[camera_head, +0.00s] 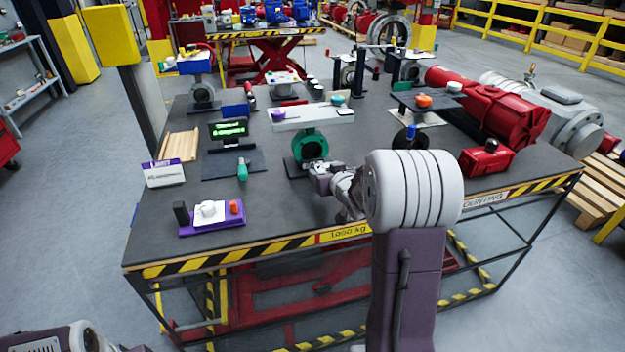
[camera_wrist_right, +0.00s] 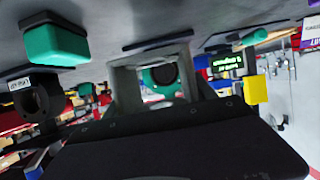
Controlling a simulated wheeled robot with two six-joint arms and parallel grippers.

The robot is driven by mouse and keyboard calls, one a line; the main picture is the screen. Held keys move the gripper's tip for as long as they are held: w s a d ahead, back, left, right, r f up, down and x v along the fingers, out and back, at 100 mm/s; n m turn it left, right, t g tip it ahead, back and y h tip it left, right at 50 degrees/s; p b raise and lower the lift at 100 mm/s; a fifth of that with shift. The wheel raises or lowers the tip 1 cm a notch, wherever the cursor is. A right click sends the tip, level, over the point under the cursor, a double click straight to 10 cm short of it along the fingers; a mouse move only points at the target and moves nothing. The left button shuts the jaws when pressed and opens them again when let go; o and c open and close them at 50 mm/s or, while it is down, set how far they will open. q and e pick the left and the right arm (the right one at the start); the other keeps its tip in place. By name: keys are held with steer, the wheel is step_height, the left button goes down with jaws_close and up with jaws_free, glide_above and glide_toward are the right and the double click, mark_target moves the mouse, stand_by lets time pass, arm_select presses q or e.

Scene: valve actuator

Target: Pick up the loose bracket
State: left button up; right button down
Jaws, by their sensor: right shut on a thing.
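My right gripper (camera_head: 322,178) is low over the front middle of the table, just in front of the green ring-shaped valve body (camera_head: 310,146). In the right wrist view, which looks upside down, the grey fingers (camera_wrist_right: 155,58) frame the green valve body (camera_wrist_right: 160,76). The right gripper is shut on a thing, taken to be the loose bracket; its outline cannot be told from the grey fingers. In the head view my own arm and gripper hide it. My left gripper is not in view; only part of my left arm shows at the lower left.
The table (camera_head: 280,217) has a striped front edge. A purple tray (camera_head: 213,228) and a small display (camera_head: 228,130) stand left. A red block (camera_head: 486,160) and a large red cylinder (camera_head: 490,105) stand right. The front middle left of the gripper is clear.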

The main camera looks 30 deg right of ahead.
steer(key=s+d+r+p, duration=0.2)
steer(key=s+d+r, duration=0.1)
steer(key=d, duration=0.3)
steer(key=shift+s+d+r+p, duration=0.15)
steer(key=shift+s+r+p, duration=0.2)
steer(key=shift+r, duration=0.35)
